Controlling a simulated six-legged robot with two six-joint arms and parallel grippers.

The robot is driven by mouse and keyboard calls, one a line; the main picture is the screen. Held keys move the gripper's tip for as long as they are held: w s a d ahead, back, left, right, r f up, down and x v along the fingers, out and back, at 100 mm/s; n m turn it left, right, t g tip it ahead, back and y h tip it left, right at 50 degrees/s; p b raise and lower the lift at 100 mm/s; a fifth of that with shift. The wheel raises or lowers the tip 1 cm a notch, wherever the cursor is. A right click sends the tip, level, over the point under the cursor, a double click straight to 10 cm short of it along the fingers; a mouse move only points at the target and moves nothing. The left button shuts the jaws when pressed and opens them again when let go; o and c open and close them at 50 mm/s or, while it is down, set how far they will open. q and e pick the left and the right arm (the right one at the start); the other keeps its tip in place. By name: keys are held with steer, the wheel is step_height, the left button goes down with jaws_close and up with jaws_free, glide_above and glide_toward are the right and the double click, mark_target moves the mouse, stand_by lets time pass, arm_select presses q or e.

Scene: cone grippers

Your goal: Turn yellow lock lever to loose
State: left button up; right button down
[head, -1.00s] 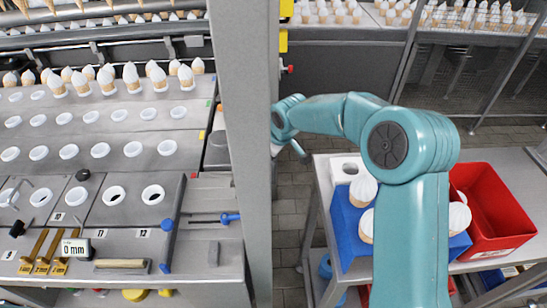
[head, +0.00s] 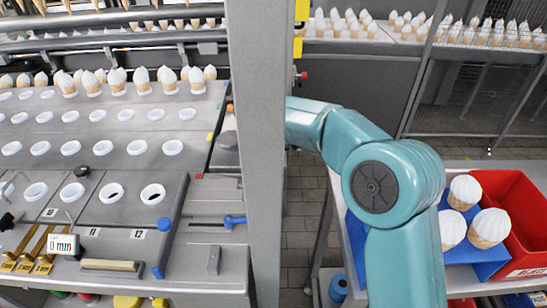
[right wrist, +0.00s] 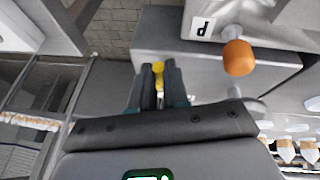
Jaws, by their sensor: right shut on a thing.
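My right arm reaches from the lower right behind the grey post (head: 255,150) in the head view, so its gripper is hidden there. In the right wrist view my right gripper (right wrist: 158,82) has its two dark fingers closed around a small yellow lever (right wrist: 158,67). The lever's yellow end shows between the fingertips, beside a grey box-like housing (right wrist: 190,55). The lever's lower part is mostly covered by the fingers. I cannot read whether its position is loose or locked. My left gripper is not in view.
An orange knob (right wrist: 238,57) sticks out to the right of my gripper, near a white label (right wrist: 203,28). In the head view, a cone line with trays (head: 120,120) stands left of the post. A red bin (head: 525,215) and a blue cone holder (head: 485,258) stand at the right.

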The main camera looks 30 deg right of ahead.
steer(key=shift+w+r+m, duration=0.2)
steer(key=shift+r+m, duration=0.1)
steer(key=shift+r, duration=0.05)
steer(key=c, duration=1.1)
jaws_free()
steer(key=shift+s+a, duration=0.1)
steer(key=shift+f, duration=0.1)
steer(key=v, duration=0.7)
steer(key=shift+s+a+r, duration=0.1)
steer(key=shift+r, duration=0.2)
